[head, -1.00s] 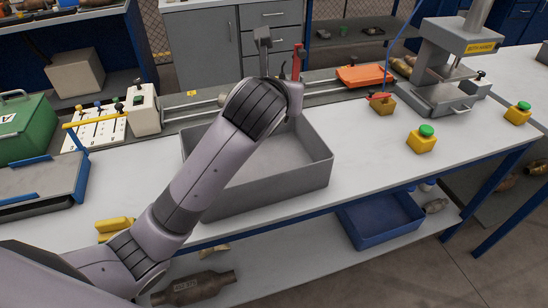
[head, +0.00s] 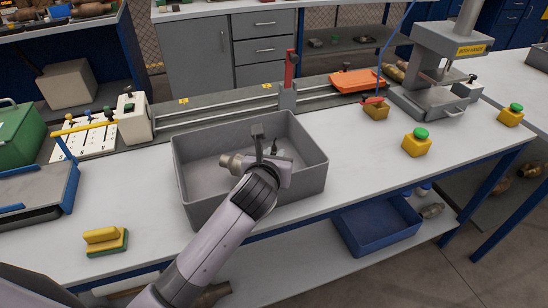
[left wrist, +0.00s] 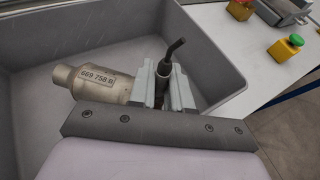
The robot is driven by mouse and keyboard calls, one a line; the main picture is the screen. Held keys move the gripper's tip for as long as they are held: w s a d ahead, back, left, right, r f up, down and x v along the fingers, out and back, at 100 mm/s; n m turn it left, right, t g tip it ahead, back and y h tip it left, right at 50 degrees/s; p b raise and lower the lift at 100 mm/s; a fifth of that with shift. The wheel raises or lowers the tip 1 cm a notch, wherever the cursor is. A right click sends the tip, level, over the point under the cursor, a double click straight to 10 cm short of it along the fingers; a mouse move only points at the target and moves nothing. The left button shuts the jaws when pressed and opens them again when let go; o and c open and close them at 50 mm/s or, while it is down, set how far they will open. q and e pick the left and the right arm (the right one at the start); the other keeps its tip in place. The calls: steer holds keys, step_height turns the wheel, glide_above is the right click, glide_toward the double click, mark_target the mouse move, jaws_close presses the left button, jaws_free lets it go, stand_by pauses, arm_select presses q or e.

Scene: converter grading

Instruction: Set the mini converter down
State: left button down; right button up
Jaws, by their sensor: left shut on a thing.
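Gripper and converter are over or inside the grey bin (head: 318,165) on the bench. I cannot tell whether the converter touches the bin floor. My right gripper is not in view.
A rail with a red clamp (head: 290,68) runs behind the bin. A yellow-green block (head: 105,240) lies at the front left. Yellow button boxes (head: 416,145) and a press (head: 440,75) stand to the right. A blue bin (head: 375,222) sits on the shelf below.

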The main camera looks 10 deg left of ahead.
arm_select(q)
steer(key=shift+f, duration=0.35)
steer(key=shift+f, duration=0.15)
steer(key=c, duration=1.1)
jaws_free()
steer(key=shift+f, duration=0.1)
steer(key=shift+o, duration=0.2)
steer(key=shift+r, duration=0.6)
steer(key=p+v, duration=0.1)
steer(key=v, duration=1.1)
